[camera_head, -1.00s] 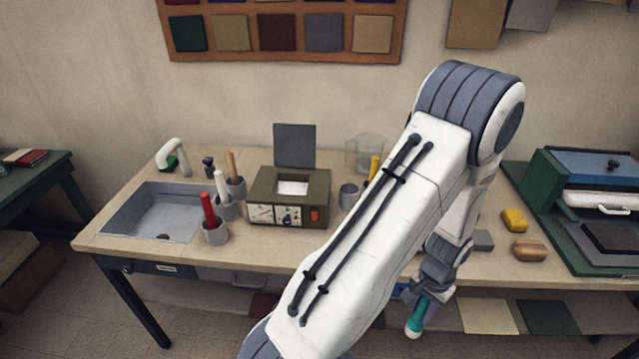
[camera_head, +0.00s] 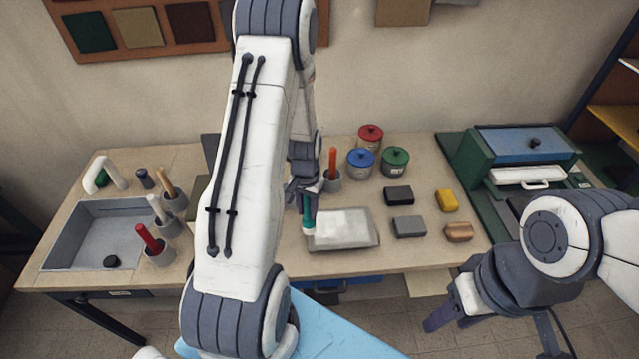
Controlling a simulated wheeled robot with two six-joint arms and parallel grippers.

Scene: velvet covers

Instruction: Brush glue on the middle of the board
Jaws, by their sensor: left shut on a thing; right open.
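My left gripper (camera_head: 304,192) is shut on a teal-handled brush (camera_head: 308,212). The brush points down, with its pale end over the left side of a shallow grey tray (camera_head: 372,240) with a white surface inside. I cannot tell whether the brush touches it. My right gripper (camera_head: 452,312) is open and empty, in front of the bench at lower right. A light blue flat panel (camera_head: 340,338) shows at the bottom, partly behind my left arm; I cannot tell if it is the board.
Red (camera_head: 370,137), blue (camera_head: 361,163) and green (camera_head: 395,161) lidded pots stand behind the tray. Several small blocks lie to its right, including a yellow one (camera_head: 446,200). A green press (camera_head: 480,165) stands at right, a sink (camera_head: 105,235) at left. My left arm hides the middle of the bench.

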